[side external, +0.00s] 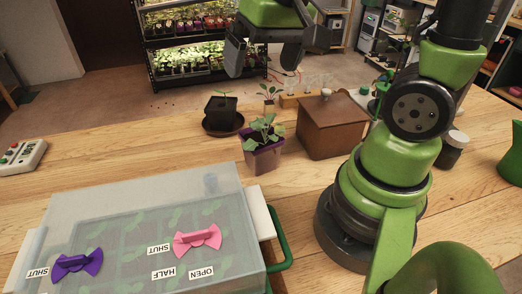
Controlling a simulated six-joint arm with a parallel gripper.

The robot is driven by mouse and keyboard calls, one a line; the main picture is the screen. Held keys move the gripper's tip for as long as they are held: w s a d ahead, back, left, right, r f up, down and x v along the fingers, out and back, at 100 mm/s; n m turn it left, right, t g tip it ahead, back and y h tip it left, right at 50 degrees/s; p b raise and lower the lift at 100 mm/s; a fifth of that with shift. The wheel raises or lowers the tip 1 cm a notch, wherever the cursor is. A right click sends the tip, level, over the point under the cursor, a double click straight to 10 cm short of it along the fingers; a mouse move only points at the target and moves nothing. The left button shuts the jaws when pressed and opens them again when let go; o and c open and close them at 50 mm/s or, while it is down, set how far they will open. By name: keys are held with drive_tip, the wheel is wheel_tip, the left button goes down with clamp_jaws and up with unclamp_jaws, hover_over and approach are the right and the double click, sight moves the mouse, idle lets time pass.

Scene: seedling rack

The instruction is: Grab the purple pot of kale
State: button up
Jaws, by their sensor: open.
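The purple pot of kale (263,159) stands upright on the wooden table, near the middle of the side external view. Green leaves rise from it. My gripper (272,72) is at the top of the view, above the table, with its two dark fingers spread apart and nothing between them. It is well above the pot in the picture and does not touch it. How far it is from the pot in depth I cannot tell.
A dark pot on a saucer (223,128) stands behind left of the kale. A brown house-shaped box (333,128) is close on its right. A lidded translucent propagator (140,215) with purple and pink knobs lies in front. Table at left is mostly clear.

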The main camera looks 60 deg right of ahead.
drive_tip(key=w+d+f+g, duration=0.3)
drive_tip(key=d+f, duration=0.1)
drive_tip(key=f, duration=0.4)
hover_over(261, 139)
drive_tip(key=shift+m, duration=0.3)
wheel_tip(261, 139, down, 5)
drive_tip(key=shift+f, duration=3)
drive_tip(key=c, duration=0.9)
